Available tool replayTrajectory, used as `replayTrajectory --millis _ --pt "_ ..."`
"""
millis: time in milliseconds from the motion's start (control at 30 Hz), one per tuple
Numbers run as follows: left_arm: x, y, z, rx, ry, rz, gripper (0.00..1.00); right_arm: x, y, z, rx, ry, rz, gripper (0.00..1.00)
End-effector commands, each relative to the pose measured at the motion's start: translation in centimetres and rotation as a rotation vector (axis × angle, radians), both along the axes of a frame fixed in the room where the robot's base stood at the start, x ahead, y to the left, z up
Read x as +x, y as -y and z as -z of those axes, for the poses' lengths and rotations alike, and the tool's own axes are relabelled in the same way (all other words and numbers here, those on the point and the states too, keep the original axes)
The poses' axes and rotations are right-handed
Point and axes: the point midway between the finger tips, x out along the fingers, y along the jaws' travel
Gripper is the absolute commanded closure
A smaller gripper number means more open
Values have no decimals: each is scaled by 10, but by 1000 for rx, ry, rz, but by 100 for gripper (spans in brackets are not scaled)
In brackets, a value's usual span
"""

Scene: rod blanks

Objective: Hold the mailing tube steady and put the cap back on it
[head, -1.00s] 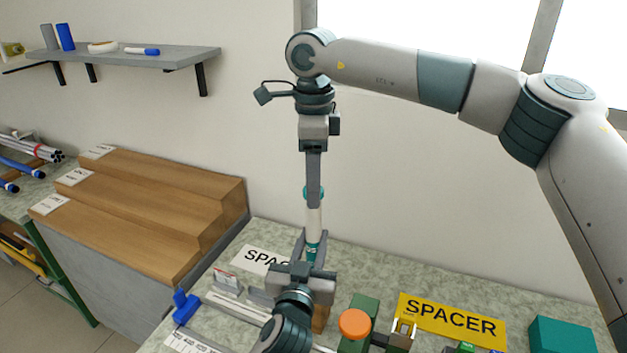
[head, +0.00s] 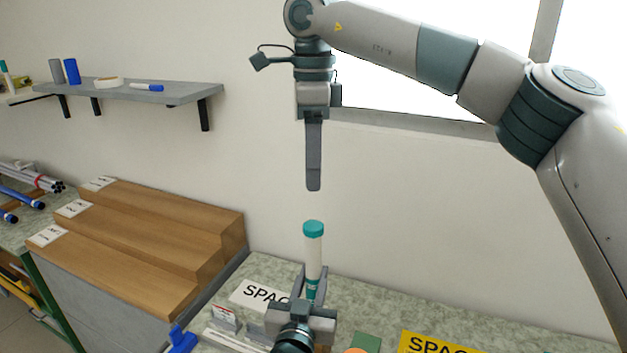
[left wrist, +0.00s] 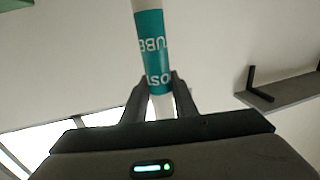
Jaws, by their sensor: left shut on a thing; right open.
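The white mailing tube (head: 314,254) stands upright above the bench with a teal cap (head: 313,227) on its top end. My left gripper (head: 313,283) is shut on the tube's lower part, near its teal band. In the left wrist view the two fingers (left wrist: 160,88) hold the tube (left wrist: 163,105) at the teal label (left wrist: 152,50); the cap is out of that picture. My right gripper (head: 314,187) is open and points straight down above the cap, with a clear gap between them. Its fingers show edge-on, one behind the other.
A wooden stepped stand (head: 150,240) is at the left, below a grey wall shelf (head: 165,95) with small items. A white label card (head: 262,294) and a yellow sign (head: 440,343) lie on the speckled bench (head: 375,300). The space right of the tube is free.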

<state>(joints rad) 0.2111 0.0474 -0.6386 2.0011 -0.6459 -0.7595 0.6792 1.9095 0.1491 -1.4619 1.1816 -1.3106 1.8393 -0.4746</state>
Motion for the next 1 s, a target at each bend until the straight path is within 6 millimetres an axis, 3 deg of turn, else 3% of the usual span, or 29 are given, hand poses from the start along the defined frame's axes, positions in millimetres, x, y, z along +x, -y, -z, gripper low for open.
replayTrajectory --millis 367,400,467,1000 --pt "0 0 0 0 0 0 100 0 0 -6 1 0 0 48" --pt "0 0 0 0 0 0 68 0 0 -6 1 0 0 48" --pt "0 0 0 0 0 0 53 0 0 -5 1 0 0 48" --pt "-10 -2 1 -2 1 1 53 0 0 -1 0 0 0 48"
